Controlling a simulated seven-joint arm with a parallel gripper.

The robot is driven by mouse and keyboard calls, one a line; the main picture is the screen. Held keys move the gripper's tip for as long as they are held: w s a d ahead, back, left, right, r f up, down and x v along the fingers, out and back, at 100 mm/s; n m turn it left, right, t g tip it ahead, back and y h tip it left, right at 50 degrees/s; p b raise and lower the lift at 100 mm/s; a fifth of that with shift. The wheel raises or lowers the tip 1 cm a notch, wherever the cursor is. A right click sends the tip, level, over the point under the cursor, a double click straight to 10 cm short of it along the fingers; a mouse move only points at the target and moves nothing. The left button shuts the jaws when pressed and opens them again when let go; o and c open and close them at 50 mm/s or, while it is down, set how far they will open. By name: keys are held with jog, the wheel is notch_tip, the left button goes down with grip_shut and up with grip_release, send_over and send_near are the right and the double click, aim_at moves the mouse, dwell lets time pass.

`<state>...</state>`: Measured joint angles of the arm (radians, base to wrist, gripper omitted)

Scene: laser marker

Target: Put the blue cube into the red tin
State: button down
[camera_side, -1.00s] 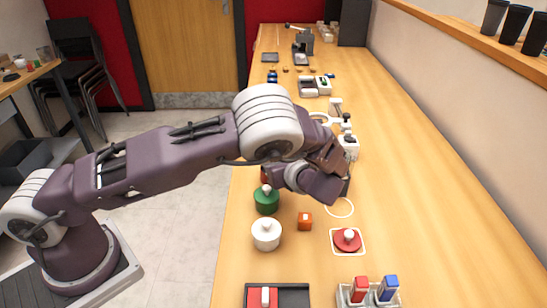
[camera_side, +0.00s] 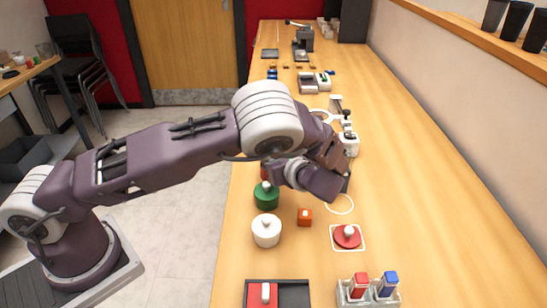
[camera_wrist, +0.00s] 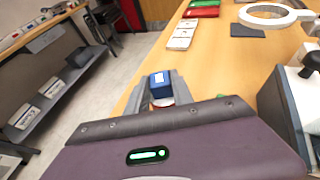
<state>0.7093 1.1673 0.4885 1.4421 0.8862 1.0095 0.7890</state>
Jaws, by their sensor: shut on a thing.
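In the wrist view my gripper (camera_wrist: 161,90) is shut on the blue cube (camera_wrist: 160,79), which sits between the two fingertips. A small patch of red shows just below the cube; I cannot tell what it is. In the side view my wrist hides the fingers and the cube. The red tin (camera_side: 264,173) shows only as a dark red sliver behind my wrist. A red lid (camera_side: 347,236) with a pale knob lies on a white square mat to the right.
A green tin (camera_side: 266,195), a white tin (camera_side: 266,231) and an orange cube (camera_side: 305,217) stand in front of my wrist. A dark tray (camera_side: 292,296) and a rack with red and blue blocks (camera_side: 387,284) are nearer. The right side of the bench is clear.

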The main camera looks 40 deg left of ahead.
jog(key=shift+f, duration=0.5)
dwell(0.8)
jog(key=c, duration=1)
grip_release()
jog(key=shift+c, duration=0.2)
jog(key=v, duration=0.7)
